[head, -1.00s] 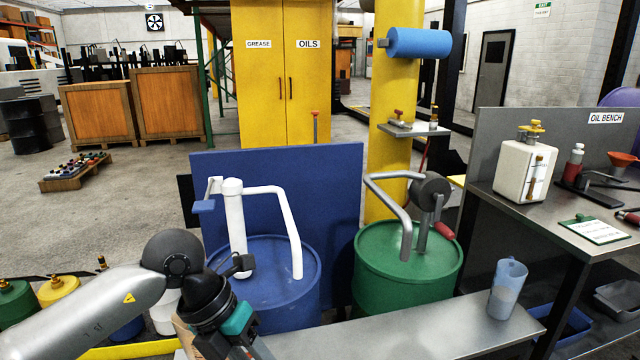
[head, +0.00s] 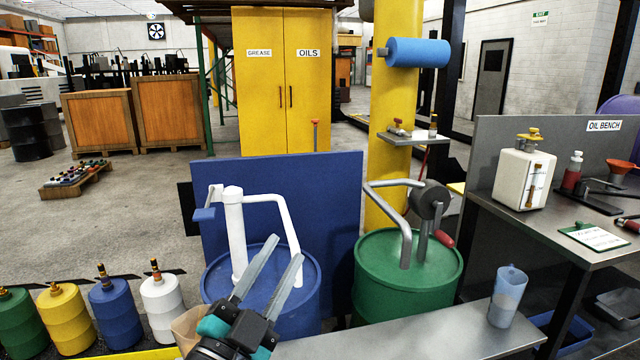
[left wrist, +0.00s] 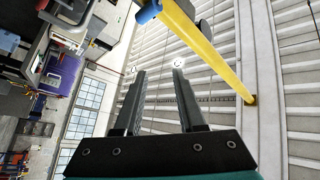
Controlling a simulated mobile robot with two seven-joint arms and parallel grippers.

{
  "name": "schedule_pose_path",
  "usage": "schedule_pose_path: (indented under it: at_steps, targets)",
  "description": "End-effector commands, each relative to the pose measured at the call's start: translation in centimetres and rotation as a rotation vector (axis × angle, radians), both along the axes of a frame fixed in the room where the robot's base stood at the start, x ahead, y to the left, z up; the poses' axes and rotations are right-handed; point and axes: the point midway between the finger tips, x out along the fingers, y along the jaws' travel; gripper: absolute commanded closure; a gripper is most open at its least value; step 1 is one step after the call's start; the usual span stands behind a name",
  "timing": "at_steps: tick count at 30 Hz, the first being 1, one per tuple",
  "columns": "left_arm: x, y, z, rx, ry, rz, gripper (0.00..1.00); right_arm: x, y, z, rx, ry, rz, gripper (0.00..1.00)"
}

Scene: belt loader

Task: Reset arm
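My left gripper (head: 273,268) comes up from the bottom of the head view, its two long grey fingers pointing up and to the right in front of the blue drum (head: 222,275). The fingers are parted with nothing between them. In the left wrist view the same gripper (left wrist: 156,72) is open and empty, facing the ceiling and the yellow column. My right gripper is in neither view.
A white pump stands on the blue drum, and a green drum (head: 408,280) with a crank pump is right of it. A metal bench (head: 410,335) holds a clear jug (head: 507,296). Several small drums line the left. The oil bench (head: 560,214) is at right.

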Motion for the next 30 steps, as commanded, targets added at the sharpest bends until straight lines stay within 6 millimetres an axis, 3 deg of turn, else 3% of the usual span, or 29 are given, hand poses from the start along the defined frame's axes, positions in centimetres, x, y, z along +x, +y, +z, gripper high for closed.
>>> schedule_pose_path:
  at_steps: [4,8,12,15,21,25,26,30]
  targets:
    - [0.4,5.0,-6.3,-0.145,0.312,0.200,0.61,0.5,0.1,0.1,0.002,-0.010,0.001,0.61]
    - [-1.5,8.4,-13.0,-0.227,0.607,0.348,0.61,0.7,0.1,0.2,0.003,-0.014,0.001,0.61]
    - [-6.0,10.6,-20.3,-0.281,0.942,0.469,0.61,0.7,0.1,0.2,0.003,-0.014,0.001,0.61]
    - [-10.0,11.2,-24.3,-0.298,1.159,0.523,0.61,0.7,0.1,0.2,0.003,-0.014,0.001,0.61]
    - [-17.8,11.1,-29.1,-0.300,1.508,0.573,0.61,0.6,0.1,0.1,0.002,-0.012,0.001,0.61]
    - [-22.7,10.6,-30.8,-0.289,1.706,0.578,0.61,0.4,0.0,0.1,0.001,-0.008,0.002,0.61]
    - [-23.5,10.5,-31.2,-0.284,1.741,0.578,0.61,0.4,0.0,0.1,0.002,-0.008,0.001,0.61]
    - [-22.0,10.6,-34.3,-0.275,1.730,0.583,0.61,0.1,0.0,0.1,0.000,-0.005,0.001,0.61]
